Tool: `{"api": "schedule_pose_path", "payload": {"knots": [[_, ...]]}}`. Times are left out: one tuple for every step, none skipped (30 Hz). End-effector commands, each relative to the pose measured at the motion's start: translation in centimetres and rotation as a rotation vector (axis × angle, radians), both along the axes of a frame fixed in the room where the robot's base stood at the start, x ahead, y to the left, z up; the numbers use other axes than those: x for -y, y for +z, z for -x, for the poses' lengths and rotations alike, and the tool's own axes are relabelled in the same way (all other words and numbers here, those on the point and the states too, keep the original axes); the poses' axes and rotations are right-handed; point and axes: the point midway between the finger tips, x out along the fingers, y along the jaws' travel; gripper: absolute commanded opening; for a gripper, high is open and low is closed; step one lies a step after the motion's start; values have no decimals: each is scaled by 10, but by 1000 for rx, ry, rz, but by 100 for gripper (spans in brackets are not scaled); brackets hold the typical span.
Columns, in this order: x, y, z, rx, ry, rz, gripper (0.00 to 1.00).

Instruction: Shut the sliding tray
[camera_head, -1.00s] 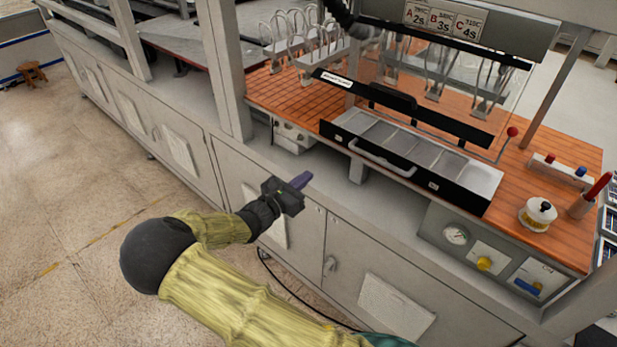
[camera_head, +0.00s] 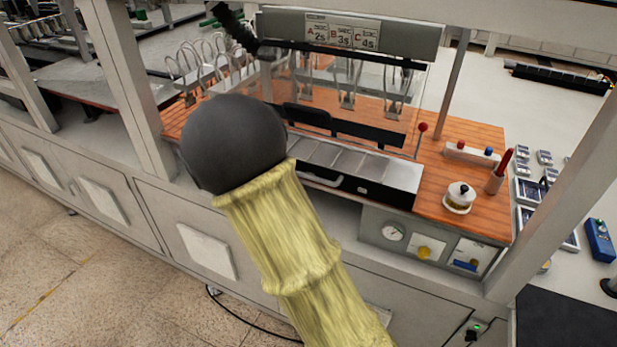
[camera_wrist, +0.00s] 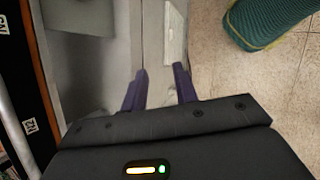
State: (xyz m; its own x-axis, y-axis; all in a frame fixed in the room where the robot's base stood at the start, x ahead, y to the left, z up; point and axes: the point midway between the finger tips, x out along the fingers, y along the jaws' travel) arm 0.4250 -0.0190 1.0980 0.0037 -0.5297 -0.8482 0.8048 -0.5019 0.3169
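The sliding tray (camera_head: 375,168) is a shallow metal tray with compartments and a black front. It stands pulled out from under a black hood (camera_head: 340,125) at the front of the wooden bench top. Its pale bar handle (camera_head: 320,182) shows on the front; my arm hides the tray's left part. My gripper is hidden behind my arm in the head view. In the wrist view my gripper (camera_wrist: 161,70) has two purple fingers apart with nothing between them, over the grey cabinet front. A black, labelled edge (camera_wrist: 25,110) lies at the far left there, possibly the tray's front.
A red-knobbed lever (camera_head: 421,140) stands right of the tray. A white round container (camera_head: 459,197) and a cup (camera_head: 495,182) with red-handled tools stand farther right. Frame posts (camera_head: 137,95) rise at both sides. A control panel (camera_head: 425,245) sits below. Floor is clear at left.

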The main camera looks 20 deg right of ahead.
Motion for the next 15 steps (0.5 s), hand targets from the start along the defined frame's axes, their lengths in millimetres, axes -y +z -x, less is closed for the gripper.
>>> {"api": "schedule_pose_path", "payload": {"knots": [[1, 7, 11, 40, -90, -80, 29], [-1, 10, 17, 61, -144, -126, 29], [-3, 15, 25, 93, -213, -184, 29], [-4, 19, 30, 118, -265, -226, 29], [-6, 23, 35, 143, -317, -268, 29], [-9, 30, 42, 178, -384, -320, 29], [-10, 35, 46, 206, -434, -358, 29], [-12, 40, 50, 233, -486, -394, 29], [-13, 47, 55, 272, -551, -439, 29], [-15, 52, 59, 301, -596, -471, 29], [-15, 57, 63, 327, -641, -500, 29], [-16, 63, 66, 363, -694, -533, 29], [-17, 66, 69, 385, -729, -554, 29], [-17, 70, 71, 406, -760, -573, 29], [-18, 74, 74, 429, -793, -593, 29]]}}
